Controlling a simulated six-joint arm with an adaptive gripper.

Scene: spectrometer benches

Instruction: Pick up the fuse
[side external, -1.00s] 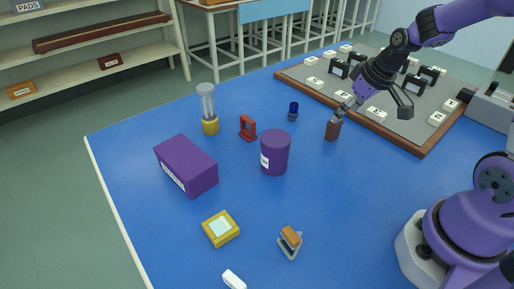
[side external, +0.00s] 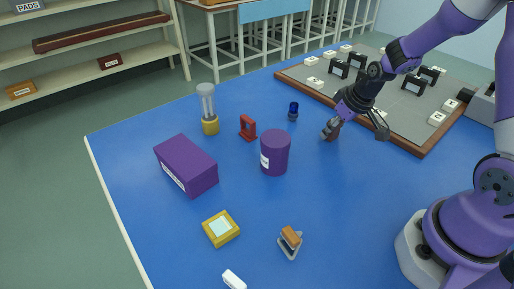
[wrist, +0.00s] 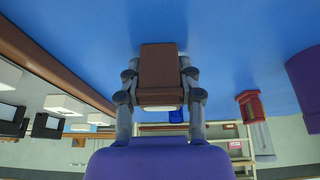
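A small brown block (side external: 333,136), which appears to be the fuse, stands on the blue table near the pad board. My gripper (side external: 331,127) has come down to it and partly covers it in the side view. In the wrist view the brown block (wrist: 160,72) lies between my two fingers (wrist: 159,78), with a pale strip at its lower end. The fingers flank it on both sides with what looks like a thin gap. I see no firm contact, and nothing is lifted.
A board with pads and black holders (side external: 395,105) is just behind. A small blue piece (side external: 293,111), a red piece (side external: 247,127), a purple canister (side external: 275,152) and a yellow-based glass lamp (side external: 208,112) stand to the left.

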